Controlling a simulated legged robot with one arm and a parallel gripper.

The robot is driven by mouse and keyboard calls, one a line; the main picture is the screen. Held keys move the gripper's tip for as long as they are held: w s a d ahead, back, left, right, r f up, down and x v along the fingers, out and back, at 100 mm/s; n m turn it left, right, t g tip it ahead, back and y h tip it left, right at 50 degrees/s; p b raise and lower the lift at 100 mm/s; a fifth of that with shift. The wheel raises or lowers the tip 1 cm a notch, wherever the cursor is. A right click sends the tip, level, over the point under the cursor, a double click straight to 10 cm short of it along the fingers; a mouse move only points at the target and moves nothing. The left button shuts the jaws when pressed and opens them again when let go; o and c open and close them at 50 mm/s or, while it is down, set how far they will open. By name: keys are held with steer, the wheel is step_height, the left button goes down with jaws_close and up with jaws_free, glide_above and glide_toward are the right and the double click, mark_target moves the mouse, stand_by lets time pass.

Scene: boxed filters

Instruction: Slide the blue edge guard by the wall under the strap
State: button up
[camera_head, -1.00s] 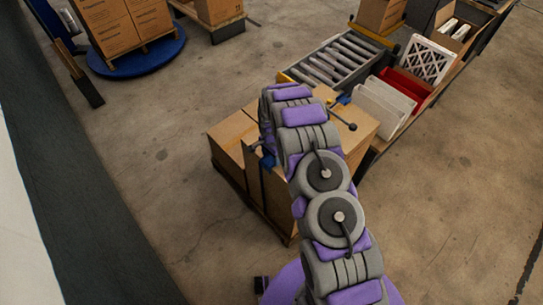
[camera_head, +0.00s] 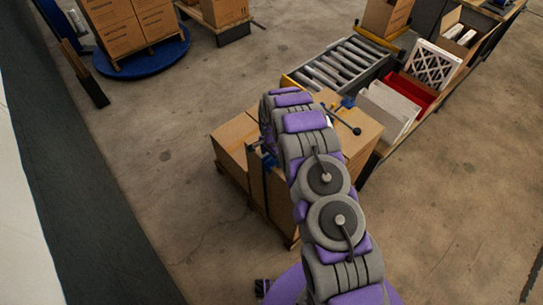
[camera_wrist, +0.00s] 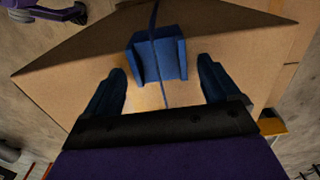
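In the wrist view, a blue edge guard (camera_wrist: 172,58) sits on the edge of a cardboard box. The thin dark strap (camera_wrist: 154,22) runs across the guard and on down the box face. My gripper (camera_wrist: 161,68) is open and empty, one finger on each side of the guard's near end. Whether the fingers touch it I cannot tell.
A roller conveyor (camera_head: 340,62) and a bench with a red bin (camera_head: 412,90) and white filters (camera_head: 432,65) stand beyond the stack at right. Boxes on a blue round platform (camera_head: 150,62) stand at the back left. The floor left of the stack is clear.

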step_height(320, 180, up, 17)
steer(key=shift+w+r+p, duration=0.1)
steer(key=shift+p, duration=0.8)
steer(key=shift+r, duration=0.1)
steer(key=s+d+r+n+b, duration=0.1)
steer(key=s+d+r+n, duration=0.15)
steer(key=s+r, duration=0.65)
steer(key=s+d+r+n, duration=0.2)
steer(key=s+r+n, duration=0.1)
steer(key=s+r, duration=0.6)
steer(key=s+d+r+n, duration=0.1)
steer(key=s, duration=0.8)
steer(key=s+d+r+n+g+b, duration=0.1)
steer(key=s+r+n, duration=0.1)
steer(key=s, duration=0.8)
steer(key=s+d+r+n, duration=0.1)
steer(key=s+r+n, duration=0.1)
steer(key=s, duration=0.7)
steer(key=shift+s+d+r+g, duration=0.1)
steer(key=shift+s+d+g, duration=0.1)
steer(key=shift+g, duration=0.2)
